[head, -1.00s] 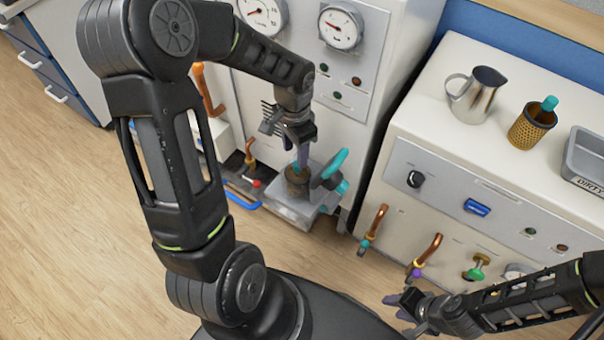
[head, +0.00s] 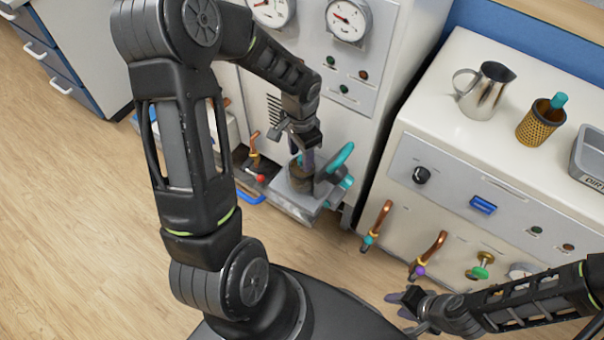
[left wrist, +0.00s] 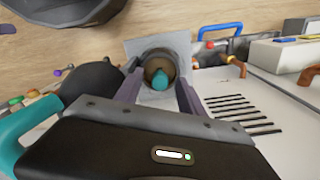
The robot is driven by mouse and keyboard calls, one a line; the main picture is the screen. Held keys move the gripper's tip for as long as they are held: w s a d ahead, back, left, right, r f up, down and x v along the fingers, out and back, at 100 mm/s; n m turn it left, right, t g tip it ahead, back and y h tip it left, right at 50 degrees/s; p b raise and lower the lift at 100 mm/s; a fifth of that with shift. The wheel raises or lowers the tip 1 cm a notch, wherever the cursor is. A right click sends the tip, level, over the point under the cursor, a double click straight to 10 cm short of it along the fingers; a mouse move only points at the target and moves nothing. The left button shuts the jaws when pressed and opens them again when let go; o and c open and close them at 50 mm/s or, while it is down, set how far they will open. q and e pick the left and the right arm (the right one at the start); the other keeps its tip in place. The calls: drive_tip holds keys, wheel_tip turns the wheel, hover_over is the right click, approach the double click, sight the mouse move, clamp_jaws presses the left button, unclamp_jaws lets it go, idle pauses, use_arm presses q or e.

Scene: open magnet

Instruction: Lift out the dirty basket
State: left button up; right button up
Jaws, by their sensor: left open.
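The dirty basket (head: 300,180) is a small dark brown cup seated in a grey metal block low on the front of the machine. In the left wrist view its teal knob (left wrist: 160,80) shows inside a brown rim. My left gripper (head: 308,158) is open just above the basket, pointing down. In the left wrist view its two purple-grey fingers (left wrist: 159,92) stand on either side of the knob, with no clear contact. My right gripper (head: 405,303) is empty at the lower right, fingers apart, away from the basket. A grey tray labelled DIRTY (head: 588,160) sits on the right counter, partly cut off.
A teal lever (head: 337,158) stands close to the basket's right side. Copper taps (head: 376,225) stick out from the right cabinet. A steel jug (head: 485,92) and a gold mesh basket with teal knob (head: 536,127) stand on the counter. A blue handle (head: 250,197) lies left.

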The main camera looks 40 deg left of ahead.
use_arm(q)
wheel_tip(320, 180, down, 3)
drive_tip(key=shift+f, duration=0.1)
idle(0.6)
clamp_jaws()
idle(0.3)
drive_tip(key=shift+w, duration=0.1)
idle(0.8)
